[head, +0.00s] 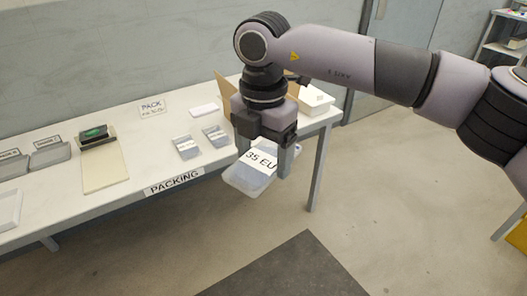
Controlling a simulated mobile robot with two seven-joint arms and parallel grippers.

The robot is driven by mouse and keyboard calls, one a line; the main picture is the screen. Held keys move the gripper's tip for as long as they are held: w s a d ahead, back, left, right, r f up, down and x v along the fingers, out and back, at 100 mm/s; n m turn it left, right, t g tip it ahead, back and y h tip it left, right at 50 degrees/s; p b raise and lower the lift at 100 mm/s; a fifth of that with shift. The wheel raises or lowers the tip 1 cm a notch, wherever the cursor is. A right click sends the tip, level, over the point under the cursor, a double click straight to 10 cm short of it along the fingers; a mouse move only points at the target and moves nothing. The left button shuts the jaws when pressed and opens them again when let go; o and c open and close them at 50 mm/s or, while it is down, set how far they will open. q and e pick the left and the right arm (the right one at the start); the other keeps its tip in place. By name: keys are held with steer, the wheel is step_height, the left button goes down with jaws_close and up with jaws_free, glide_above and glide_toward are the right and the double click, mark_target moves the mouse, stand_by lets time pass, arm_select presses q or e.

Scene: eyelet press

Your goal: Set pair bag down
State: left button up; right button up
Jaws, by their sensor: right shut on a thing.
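My right gripper (265,160) points down just off the front edge of the packing table (130,118). It is shut on a clear, pale bag (245,180) with a white label reading "35 EU", which I take to be the pair bag. The bag hangs tilted in front of the table edge, over the floor, and the fingers cover part of it. Two smaller grey labelled packs, a nearer one (187,148) and a farther one (216,136), lie on the table to the left of the gripper. My left gripper is not in view.
An open cardboard box (224,88) stands behind my right gripper, partly hidden by it. A white box (316,101) is at the table's right end.

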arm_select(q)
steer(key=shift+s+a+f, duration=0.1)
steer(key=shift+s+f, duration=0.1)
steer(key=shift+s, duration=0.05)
